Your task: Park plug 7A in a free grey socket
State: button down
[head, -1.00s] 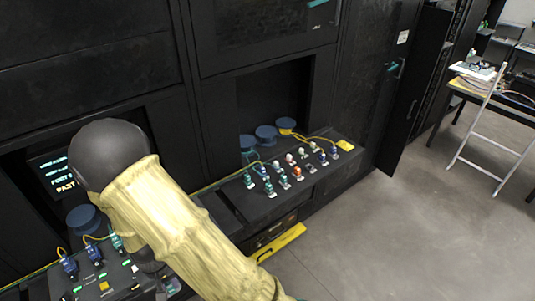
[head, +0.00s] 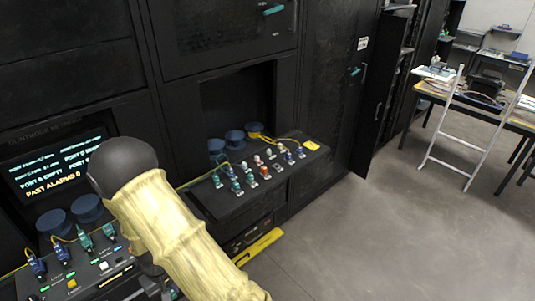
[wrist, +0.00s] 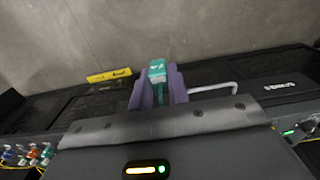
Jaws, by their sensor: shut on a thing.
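My gripper (wrist: 158,88) has purple fingers shut on a teal plug (wrist: 157,70), held up between them in the wrist view. Its label cannot be read, so I cannot tell whether it is 7A. In the head view my yellow-sleeved arm hides the gripper and the held plug. A black panel (head: 262,192) on the right carries rows of teal, blue, white and orange plugs, including an orange plug (head: 265,171). A nearer panel (head: 125,266) at lower left has blue and teal plugs along its back edge. Which sockets are grey or free is too small to tell.
A lit screen (head: 55,170) stands behind the nearer panel. Blue round spools (head: 235,137) sit behind the right panel. A yellow bar (head: 258,247) lies low before the cabinets. The floor (head: 350,235) is clear; a white ladder (head: 470,135) and table stand at right.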

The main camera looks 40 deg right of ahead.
jog(key=w+d+f+b, duration=0.3)
jog(key=d+f, duration=0.6)
jog(key=d, duration=0.3)
jog(key=shift+d+f+b, duration=0.15)
jog(key=shift+f+b, duration=0.1)
jog(key=shift+b, duration=0.5)
jog(key=shift+w, duration=0.1)
